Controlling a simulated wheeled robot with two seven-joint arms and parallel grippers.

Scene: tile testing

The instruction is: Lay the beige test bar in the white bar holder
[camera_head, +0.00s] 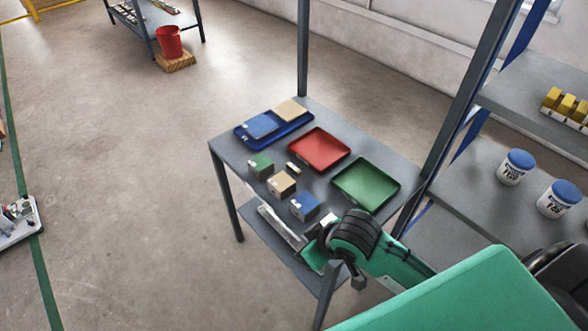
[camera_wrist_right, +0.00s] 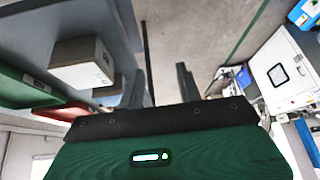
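A small beige bar (camera_head: 293,168) lies on the grey table between the beige box and the red tray; it looks like the test bar. A pale whitish box (camera_head: 327,220) stands at the table's near right corner, partly hidden by my right arm; I cannot tell for sure whether it is the white bar holder. In the right wrist view a pale box (camera_wrist_right: 85,62) with a label stands left of my right gripper (camera_wrist_right: 160,88). The fingers are apart with nothing between them, off the table's near edge. My left gripper is not in view.
Green (camera_head: 260,167), beige (camera_head: 281,184) and blue (camera_head: 304,207) boxes stand along the near edge. Behind them are a blue tray (camera_head: 240,133) holding pads, a red tray (camera_head: 319,149) and a green tray (camera_head: 366,184). A shelf with tubs (camera_head: 515,167) stands right.

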